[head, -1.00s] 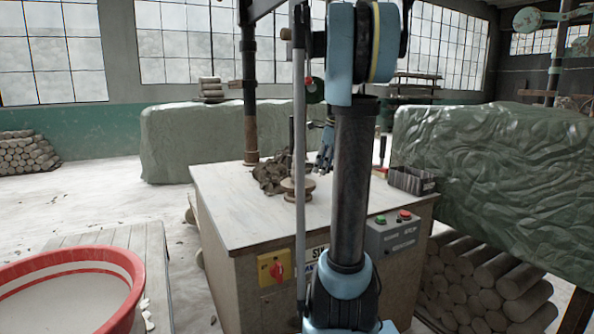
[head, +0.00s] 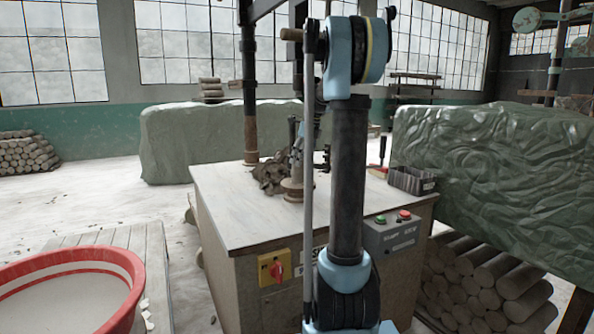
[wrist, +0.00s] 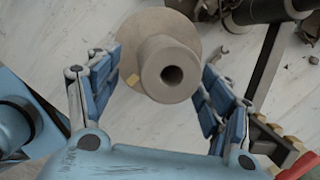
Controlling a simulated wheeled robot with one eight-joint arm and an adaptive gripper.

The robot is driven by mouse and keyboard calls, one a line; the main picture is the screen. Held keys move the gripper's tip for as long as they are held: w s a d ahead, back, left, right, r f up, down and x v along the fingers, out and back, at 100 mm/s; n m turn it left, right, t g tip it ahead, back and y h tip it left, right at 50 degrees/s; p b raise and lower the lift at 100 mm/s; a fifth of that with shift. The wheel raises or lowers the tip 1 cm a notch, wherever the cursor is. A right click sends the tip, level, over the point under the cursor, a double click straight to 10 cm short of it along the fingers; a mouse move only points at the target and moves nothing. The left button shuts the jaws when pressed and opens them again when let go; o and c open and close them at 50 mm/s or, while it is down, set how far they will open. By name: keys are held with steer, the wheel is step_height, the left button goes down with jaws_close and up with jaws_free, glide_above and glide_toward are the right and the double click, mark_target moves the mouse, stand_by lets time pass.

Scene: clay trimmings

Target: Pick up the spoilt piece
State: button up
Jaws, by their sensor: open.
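A grey-brown clay piece (wrist: 153,62) with a wide round flange and a hollow neck stands on the pale tabletop. In the wrist view I look down on its open end, between the two blue fingers of my gripper (wrist: 162,76). The fingers are spread, with a visible gap on the right; on the left the finger overlaps the flange edge, and I cannot tell if it touches. In the head view the piece's base (head: 292,186) shows on the table, its upper part largely hidden by my arm and gripper.
A heap of clay trimmings (head: 268,174) lies left of the piece on the table (head: 235,212). A dark open box (head: 412,180) and a red-handled tool (head: 382,152) are at the right. A vertical post (head: 250,110) rises behind the heap. The table's front left is clear.

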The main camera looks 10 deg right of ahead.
mark_target(296, 168)
steer(key=shift+w+a, duration=0.3)
steer(key=shift+a, duration=0.05)
steer(key=x, duration=0.4)
steer(key=shift+w+a+r, duration=0.15)
steer(key=shift+w+a, duration=0.1)
steer(key=shift+a, duration=0.05)
steer(key=shift+w+a+f, duration=0.1)
steer(key=shift+f, duration=0.5)
steer(key=c, duration=1.6)
